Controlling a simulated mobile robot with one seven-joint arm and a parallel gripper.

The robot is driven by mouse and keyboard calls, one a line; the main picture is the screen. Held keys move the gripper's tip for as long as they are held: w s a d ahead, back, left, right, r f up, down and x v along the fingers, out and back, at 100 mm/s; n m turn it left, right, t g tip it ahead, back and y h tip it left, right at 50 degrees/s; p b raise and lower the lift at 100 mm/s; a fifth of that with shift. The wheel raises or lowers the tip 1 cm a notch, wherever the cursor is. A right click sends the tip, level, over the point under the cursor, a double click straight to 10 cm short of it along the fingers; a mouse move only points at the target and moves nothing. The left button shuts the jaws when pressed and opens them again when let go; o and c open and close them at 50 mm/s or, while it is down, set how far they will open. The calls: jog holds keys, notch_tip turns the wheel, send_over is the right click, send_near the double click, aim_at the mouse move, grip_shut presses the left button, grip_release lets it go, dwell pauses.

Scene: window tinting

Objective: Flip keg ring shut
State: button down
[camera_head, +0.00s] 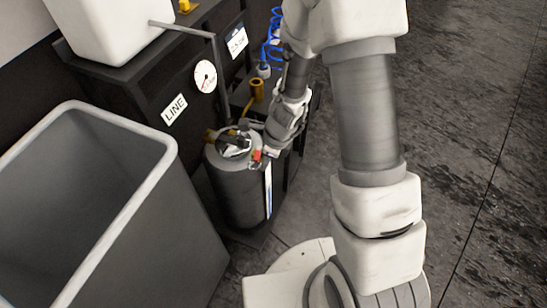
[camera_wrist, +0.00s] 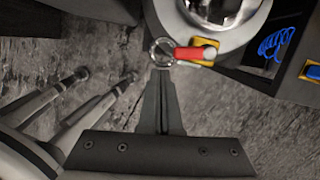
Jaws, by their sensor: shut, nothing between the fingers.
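The grey keg (camera_head: 238,190) stands upright on the floor unit, with a pale top and a shiny domed fitting (camera_wrist: 222,8) in the middle. On its rim is a red lever or pin (camera_wrist: 195,53) on a yellow mount (camera_wrist: 207,45); the red part also shows in the head view (camera_head: 257,155). A small thin metal ring (camera_wrist: 162,52) sits at the left end of the red part. My gripper (camera_wrist: 161,72) is shut and empty, its fingertips right at the ring's lower edge. Whether they touch it I cannot tell.
A large open grey bin (camera_head: 170,205) stands left of the keg. Behind are a dark cabinet with a LINE label (camera_head: 174,109), a gauge (camera_head: 205,76) and a white container (camera_head: 105,30). A blue coiled hose (camera_head: 272,40) hangs behind. Floor at right is clear.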

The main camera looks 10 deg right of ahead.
jog(key=shift+a+m, duration=0.3)
jog(key=shift+a, duration=0.35)
dwell(0.4)
